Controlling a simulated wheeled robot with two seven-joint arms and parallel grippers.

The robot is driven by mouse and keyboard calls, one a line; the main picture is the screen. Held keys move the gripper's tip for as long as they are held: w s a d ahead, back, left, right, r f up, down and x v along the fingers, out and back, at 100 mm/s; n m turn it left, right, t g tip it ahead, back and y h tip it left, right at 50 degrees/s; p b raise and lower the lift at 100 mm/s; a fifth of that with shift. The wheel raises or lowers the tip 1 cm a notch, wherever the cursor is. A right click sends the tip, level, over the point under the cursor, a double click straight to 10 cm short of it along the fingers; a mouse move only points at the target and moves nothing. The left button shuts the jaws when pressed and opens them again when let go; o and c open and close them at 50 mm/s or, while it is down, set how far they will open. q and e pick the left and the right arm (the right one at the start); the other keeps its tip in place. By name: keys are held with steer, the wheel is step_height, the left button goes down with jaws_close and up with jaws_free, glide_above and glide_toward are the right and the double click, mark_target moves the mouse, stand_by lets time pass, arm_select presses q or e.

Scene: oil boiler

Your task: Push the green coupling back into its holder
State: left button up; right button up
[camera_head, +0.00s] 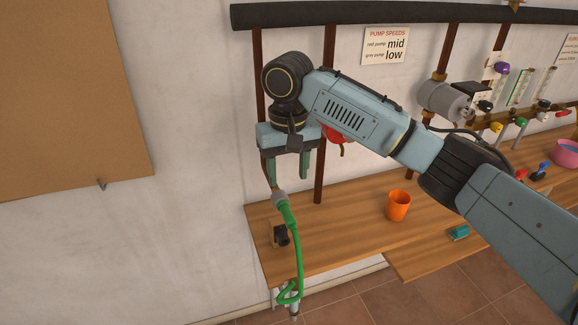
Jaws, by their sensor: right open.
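A green hose (297,240) hangs at the left end of the wooden shelf. Its upper end has a grey-and-green coupling (281,199) just below a brown pipe. The hose loops below the shelf edge near a grey end piece (294,306). A small black holder-like part (281,235) sits on the shelf beside the hose; I cannot tell whether it is the holder. My right gripper (288,178) is open and points down, just above the upper coupling, with nothing visible between its fingers. My left gripper is not in view.
A red pump (336,133) is partly hidden behind my right arm. An orange cup (398,205) and a teal block (458,233) are on the wooden surfaces. A grey pump (443,101) and several coloured valves are at the right. Brown vertical pipes stand close behind my gripper.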

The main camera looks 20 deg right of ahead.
mark_target(290, 218)
step_height(290, 218, down, 13)
steer(key=shift+w+d+r, duration=0.1)
steer(key=shift+d, duration=0.05)
stand_by(0.4)
jaws_close()
steer(key=shift+s+r+p, duration=0.1)
steer(key=shift+s+p, duration=0.25)
steer(key=shift+s+d+p, duration=0.1)
steer(key=shift+s+p, duration=2.15)
steer(key=shift+p, duration=0.55)
